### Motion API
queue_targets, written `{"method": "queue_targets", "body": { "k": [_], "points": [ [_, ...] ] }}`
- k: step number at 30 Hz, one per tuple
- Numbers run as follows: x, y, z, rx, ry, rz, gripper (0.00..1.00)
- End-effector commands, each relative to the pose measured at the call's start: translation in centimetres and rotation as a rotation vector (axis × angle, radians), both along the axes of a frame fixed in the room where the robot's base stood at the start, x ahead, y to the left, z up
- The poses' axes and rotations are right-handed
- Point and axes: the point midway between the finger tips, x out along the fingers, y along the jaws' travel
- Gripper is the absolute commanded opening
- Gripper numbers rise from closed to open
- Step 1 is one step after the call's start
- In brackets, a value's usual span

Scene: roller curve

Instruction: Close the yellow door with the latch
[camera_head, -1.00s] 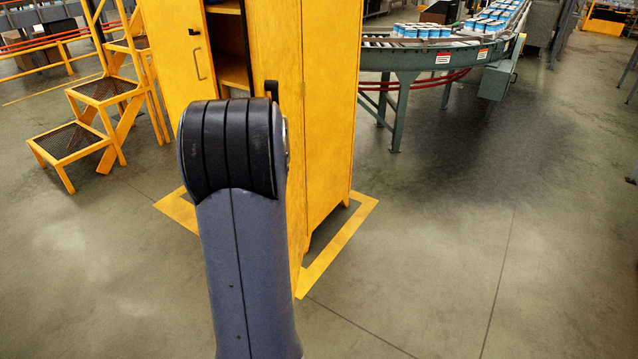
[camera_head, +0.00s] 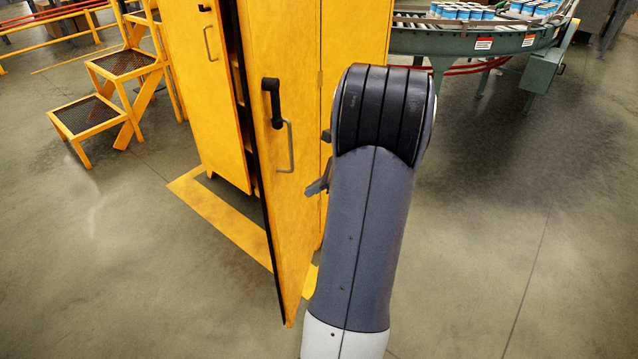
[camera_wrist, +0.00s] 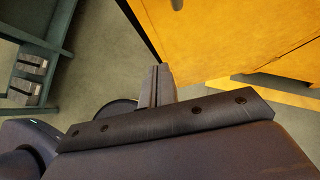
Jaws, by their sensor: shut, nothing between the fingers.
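The yellow door (camera_head: 283,215) of a tall yellow cabinet stands ajar in the head view, its free edge swung out toward me. It carries a black latch lever (camera_head: 271,102) and a grey pull handle (camera_head: 286,147). My gripper (camera_head: 317,187) is shut and empty, just right of the door's handle and partly hidden by my arm. I cannot tell whether it touches the door. In the wrist view my closed fingers (camera_wrist: 158,82) point toward a yellow panel of the cabinet (camera_wrist: 215,35).
The other cabinet door (camera_head: 208,90) with its own handle is at the left. Yellow steps (camera_head: 100,112) stand further left. A green roller conveyor (camera_head: 450,45) carrying cans is behind on the right. The floor at front left and right is open.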

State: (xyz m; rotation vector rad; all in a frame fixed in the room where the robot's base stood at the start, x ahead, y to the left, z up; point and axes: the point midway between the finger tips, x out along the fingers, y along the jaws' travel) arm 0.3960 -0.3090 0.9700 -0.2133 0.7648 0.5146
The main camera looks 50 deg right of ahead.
Motion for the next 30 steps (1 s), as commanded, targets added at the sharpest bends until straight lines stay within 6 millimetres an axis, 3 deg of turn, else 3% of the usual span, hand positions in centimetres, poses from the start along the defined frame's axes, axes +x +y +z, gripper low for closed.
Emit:
{"method": "queue_targets", "body": {
  "k": [7, 16, 30],
  "points": [
    [3.2, 2.1, -3.8, 0.004, 0.003, 0.004, 0.00],
    [6.3, 3.9, -3.7, 0.001, 0.002, 0.001, 0.00],
    [6.6, 4.0, -3.7, 0.000, 0.001, -0.004, 0.00]
  ]
}}
